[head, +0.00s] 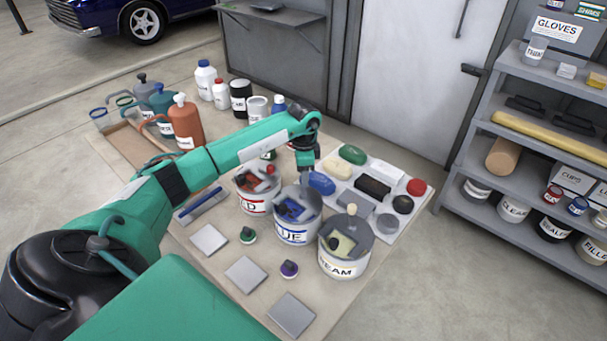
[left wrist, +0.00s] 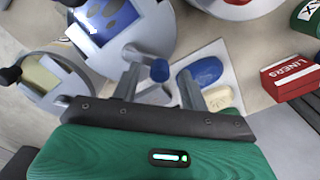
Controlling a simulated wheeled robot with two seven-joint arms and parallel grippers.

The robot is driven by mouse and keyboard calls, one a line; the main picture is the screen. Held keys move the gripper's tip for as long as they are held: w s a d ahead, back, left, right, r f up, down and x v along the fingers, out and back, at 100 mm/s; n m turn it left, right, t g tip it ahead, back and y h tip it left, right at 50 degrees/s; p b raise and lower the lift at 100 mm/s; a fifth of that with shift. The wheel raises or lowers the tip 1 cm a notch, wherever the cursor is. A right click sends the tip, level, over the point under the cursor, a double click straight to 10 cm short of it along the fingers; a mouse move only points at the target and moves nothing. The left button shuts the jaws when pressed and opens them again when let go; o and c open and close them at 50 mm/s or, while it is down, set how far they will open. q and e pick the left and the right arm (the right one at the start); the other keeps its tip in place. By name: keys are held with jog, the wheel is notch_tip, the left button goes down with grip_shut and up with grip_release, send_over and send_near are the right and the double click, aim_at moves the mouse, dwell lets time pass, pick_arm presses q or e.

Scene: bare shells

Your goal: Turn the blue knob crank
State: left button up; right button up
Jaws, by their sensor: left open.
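The blue tin (head: 296,232) stands in the middle of a row of three tins on the table, between the red-labelled tin (head: 255,203) and the cream tin (head: 343,266). Its open top shows blue inside, also in the left wrist view (left wrist: 108,18). The blue knob (left wrist: 160,70) sits at the end of a grey crank arm (left wrist: 140,54) on this tin. My left gripper (head: 305,168) points down at the tin's far edge and hides the knob in the head view. In the left wrist view, its open fingers (left wrist: 159,80) stand either side of the knob. My right gripper is out of view.
A pale tray (head: 408,216) with blocks and pads lies just beyond the tins. Bottles and cans, including an orange jug (head: 187,124), stand at the back left. Grey square plates (head: 246,275) and small knobs lie in front. Shelves (head: 530,165) stand at the right.

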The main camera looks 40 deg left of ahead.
pick_arm(q)
notch_tip(320, 180, up, 13)
jog(key=b, duration=0.2)
jog(key=shift+r+b, duration=0.15)
jog(key=shift+b, duration=0.25)
jog(key=shift+c, duration=0.2)
